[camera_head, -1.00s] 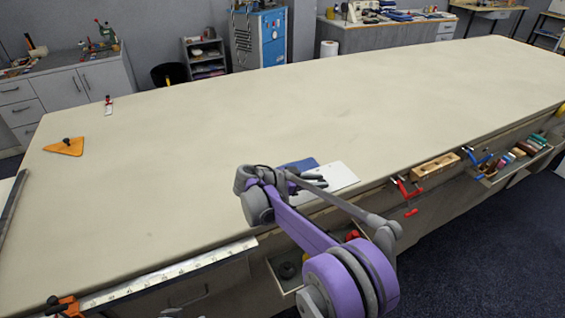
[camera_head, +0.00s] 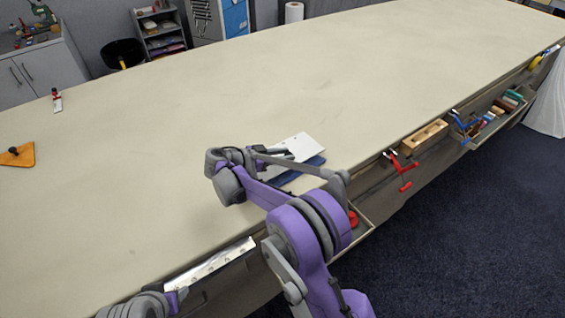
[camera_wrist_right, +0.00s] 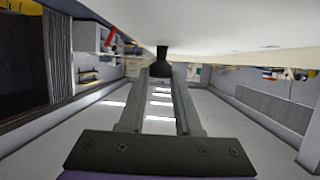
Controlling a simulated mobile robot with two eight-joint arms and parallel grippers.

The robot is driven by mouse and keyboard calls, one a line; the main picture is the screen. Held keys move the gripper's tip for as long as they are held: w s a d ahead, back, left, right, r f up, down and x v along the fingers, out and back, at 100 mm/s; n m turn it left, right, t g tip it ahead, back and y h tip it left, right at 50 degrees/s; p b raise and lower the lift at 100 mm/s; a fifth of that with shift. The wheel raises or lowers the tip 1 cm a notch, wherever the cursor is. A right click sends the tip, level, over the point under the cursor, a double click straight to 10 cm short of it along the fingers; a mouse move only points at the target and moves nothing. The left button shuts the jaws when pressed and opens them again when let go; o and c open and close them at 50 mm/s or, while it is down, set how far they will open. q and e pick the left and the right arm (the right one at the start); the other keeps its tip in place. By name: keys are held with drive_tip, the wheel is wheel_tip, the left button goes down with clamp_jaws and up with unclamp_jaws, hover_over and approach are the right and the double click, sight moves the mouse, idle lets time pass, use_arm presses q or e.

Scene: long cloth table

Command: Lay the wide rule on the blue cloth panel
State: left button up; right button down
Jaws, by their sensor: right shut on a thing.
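The wide rule shows as a white plate (camera_head: 304,146) in the head view. My right gripper (camera_head: 268,152) is shut on its dark knob (camera_wrist_right: 162,66), which sits between the fingertips in the right wrist view. The plate's pale face (camera_wrist_right: 205,18) fills the top of that view.
The long cream table (camera_head: 240,90) is mostly clear. An orange triangle (camera_head: 17,155) with a dark knob and a small red-and-white item (camera_head: 57,100) lie at the left. A metal rule (camera_head: 210,264) lies along the near edge. A red clamp (camera_head: 402,168) and a wooden box (camera_head: 424,137) are at the front edge.

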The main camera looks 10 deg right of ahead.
sight(278, 167)
wheel_tip(278, 167, down, 4)
drive_tip(key=shift+f, duration=0.1)
idle(0.4)
drive_tip(key=shift+f, duration=0.35)
drive_tip(key=c, duration=0.6)
unclamp_jaws()
drive_tip(key=shift+s+f, duration=0.1)
drive_tip(key=shift+f, duration=0.05)
drive_tip(key=shift+a, duration=0.1)
